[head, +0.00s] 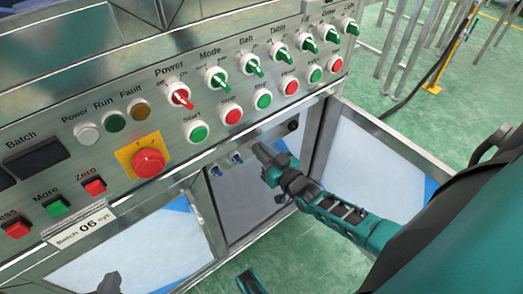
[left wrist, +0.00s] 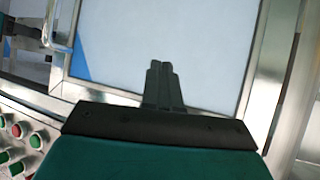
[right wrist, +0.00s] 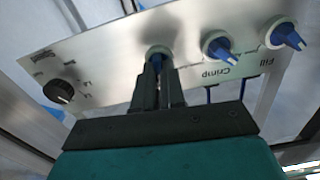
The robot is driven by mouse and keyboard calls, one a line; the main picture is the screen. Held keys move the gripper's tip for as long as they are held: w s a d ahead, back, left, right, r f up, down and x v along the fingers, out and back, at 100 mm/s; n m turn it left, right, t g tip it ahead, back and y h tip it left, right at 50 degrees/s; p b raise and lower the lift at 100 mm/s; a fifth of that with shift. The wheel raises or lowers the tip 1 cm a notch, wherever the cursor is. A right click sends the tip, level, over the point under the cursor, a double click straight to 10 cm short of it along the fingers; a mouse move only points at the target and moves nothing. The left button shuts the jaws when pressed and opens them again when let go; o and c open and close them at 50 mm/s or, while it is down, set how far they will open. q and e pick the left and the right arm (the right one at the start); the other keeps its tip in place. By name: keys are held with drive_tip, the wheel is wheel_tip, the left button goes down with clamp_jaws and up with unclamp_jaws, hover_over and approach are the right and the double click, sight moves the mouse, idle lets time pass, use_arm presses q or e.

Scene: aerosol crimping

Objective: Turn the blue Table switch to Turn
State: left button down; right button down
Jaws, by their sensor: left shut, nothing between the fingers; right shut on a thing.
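A lower metal panel (right wrist: 110,50) carries a row of blue switches. My right gripper (right wrist: 158,68) is shut on the blue switch (right wrist: 157,52) at the end of that row, next to the one labelled Crimp. Its own label is hidden behind the fingers, and I cannot tell its setting. In the head view my right gripper (head: 262,152) reaches this panel from the right and covers that switch. My left gripper (head: 110,283) shows at the bottom left, away from the panel. In the left wrist view its fingers (left wrist: 162,70) are shut and empty.
Blue Crimp (right wrist: 218,48) and Fill (right wrist: 285,33) switches sit beside the held one. A black knob (right wrist: 60,92) is on its other side. Above is a sloped panel (head: 60,100) with green switches, including one under Table (head: 278,50), and a red stop button (head: 149,162).

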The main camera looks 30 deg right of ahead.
drive_tip(key=m, duration=0.7)
drive_tip(key=shift+d+f+m, duration=0.1)
drive_tip(key=shift+d+m, duration=0.1)
drive_tip(key=shift+m, duration=0.4)
drive_tip(key=c, duration=1.2)
unclamp_jaws()
drive_tip(key=shift+s, duration=0.1)
